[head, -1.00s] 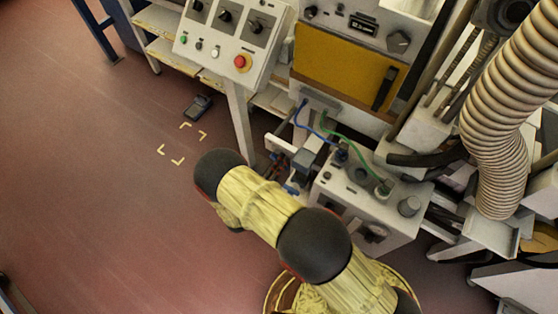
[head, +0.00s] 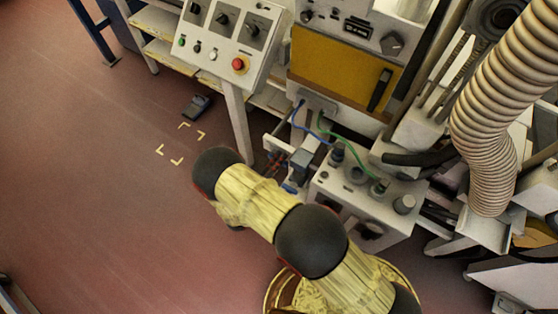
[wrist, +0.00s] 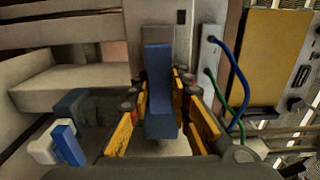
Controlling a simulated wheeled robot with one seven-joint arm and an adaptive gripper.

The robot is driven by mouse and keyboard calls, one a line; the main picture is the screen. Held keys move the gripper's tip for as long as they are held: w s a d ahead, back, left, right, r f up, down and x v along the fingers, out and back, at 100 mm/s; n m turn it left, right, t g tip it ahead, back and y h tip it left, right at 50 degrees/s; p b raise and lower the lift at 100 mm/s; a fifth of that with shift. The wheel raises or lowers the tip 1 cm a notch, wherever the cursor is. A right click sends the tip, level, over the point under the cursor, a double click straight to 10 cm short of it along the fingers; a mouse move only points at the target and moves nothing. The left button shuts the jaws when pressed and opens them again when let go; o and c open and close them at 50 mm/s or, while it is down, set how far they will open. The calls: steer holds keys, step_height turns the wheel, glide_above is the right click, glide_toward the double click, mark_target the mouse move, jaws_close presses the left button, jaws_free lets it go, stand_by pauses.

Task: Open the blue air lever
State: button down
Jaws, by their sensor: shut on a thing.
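The blue air lever (wrist: 160,75) stands upright in the middle of the wrist view, its long flat face toward the camera. My gripper (wrist: 160,102) is around it, with yellow-padded fingers on its left and right sides, shut on it. The lever's lower end and pivot are hidden. In the head view my gripper (head: 297,168) is small and partly hidden beyond my yellow arm, beside the pale equipment box, so its hold on the lever cannot be made out there.
A pale box (head: 375,200) with blue and green hoses (head: 345,142) stands right of my gripper. A control panel (head: 228,38) with a red button and a yellow-fronted machine (head: 340,70) stand behind. A ribbed duct (head: 490,110) rises at right. Floor at left is mostly clear.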

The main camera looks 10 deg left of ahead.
steer(key=shift+a, duration=0.1)
steer(key=c, duration=1.6)
jaws_free()
steer(key=v, duration=1.2)
steer(key=shift+f, duration=0.1)
